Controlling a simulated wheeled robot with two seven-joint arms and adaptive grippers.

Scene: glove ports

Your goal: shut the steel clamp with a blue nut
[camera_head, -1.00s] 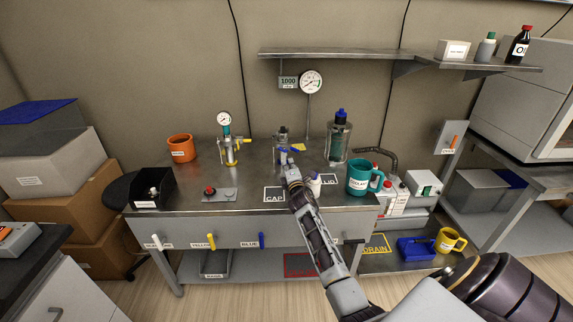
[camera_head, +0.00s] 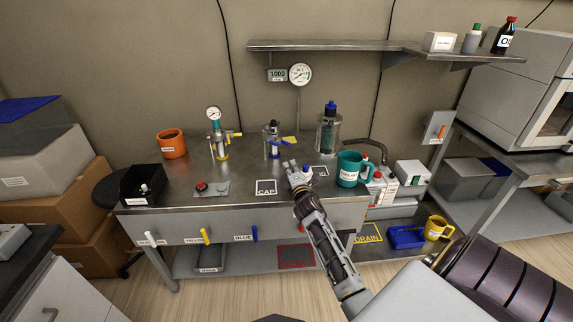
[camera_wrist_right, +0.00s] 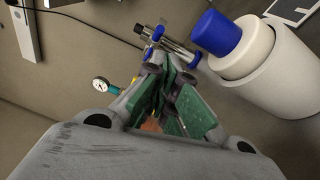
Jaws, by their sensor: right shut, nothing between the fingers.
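A small steel fitting (camera_head: 272,136) with a blue part (camera_head: 275,143) stands at the back middle of the bench, a yellow tag beside it. I take this for the clamp with the blue nut; whether it is closed is too small to tell. In the right wrist view a steel part (camera_wrist_right: 178,42) with blue ends shows just beyond the fingertips. My right gripper (camera_head: 290,166) is shut and empty, in front of the fitting and apart from it. It also shows in the right wrist view (camera_wrist_right: 172,68). My left gripper is not in view.
A teal mug (camera_head: 350,170) and a glass vessel (camera_head: 328,135) are farther right. A gauge fitting (camera_head: 218,145) stands left.

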